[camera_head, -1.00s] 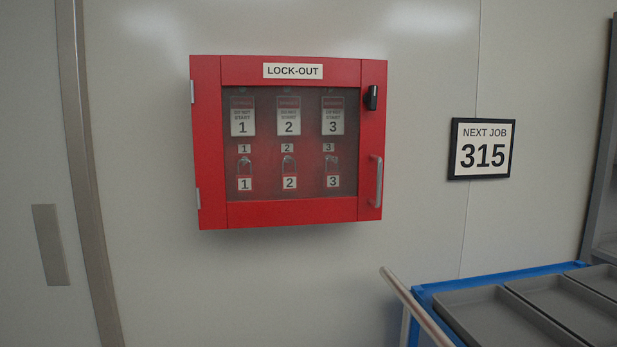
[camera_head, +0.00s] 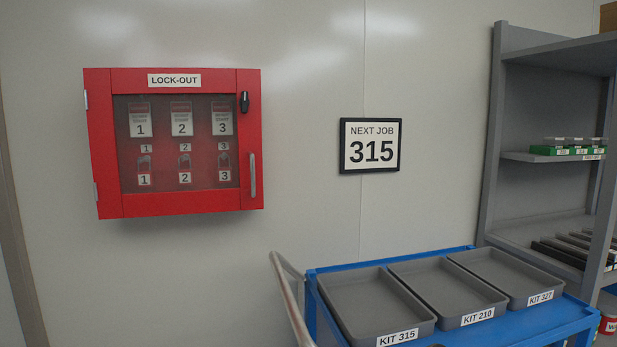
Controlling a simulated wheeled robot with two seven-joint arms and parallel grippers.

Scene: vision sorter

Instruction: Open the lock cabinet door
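Hinges (camera_head: 86,99) show on the left edge. Neither of my grippers is in view.
A blue cart (camera_head: 470,334) with grey trays labelled KIT 315 (camera_head: 372,300), KIT 210 (camera_head: 440,286) and KIT 327 (camera_head: 505,273) stands below right. A "NEXT JOB 315" sign (camera_head: 370,146) hangs on the wall. Grey shelving (camera_head: 540,120) stands at the right.

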